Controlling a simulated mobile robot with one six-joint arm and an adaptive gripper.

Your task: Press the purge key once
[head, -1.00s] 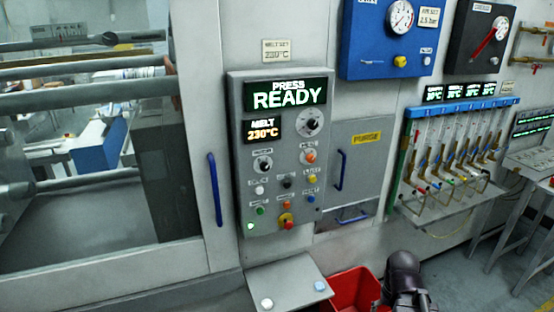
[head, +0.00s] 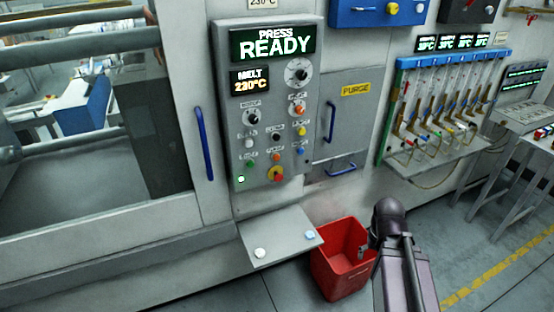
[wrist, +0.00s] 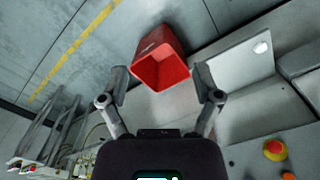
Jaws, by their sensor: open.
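The control panel (head: 234,110) stands upright left of centre in the head view, reading PRESS READY and MELT 230°C. Its keys include an orange key (head: 299,110), a yellow key (head: 301,131) and a white key (head: 248,143). Their small labels are too blurred to read, so I cannot tell which is the purge key. A yellow PURGE sign (head: 356,89) is on the grey door right of the panel. My gripper (wrist: 160,76) is open and empty in the wrist view, fingers spread either side of the red bin's image. It is apart from the panel.
A red bin (head: 335,287) stands on the floor below the panel, beside my arm. A grey shelf (head: 279,238) with a white and a blue button juts out under the panel. A red emergency stop (head: 275,174) sits low among the keys. Blue door handles flank the panel.

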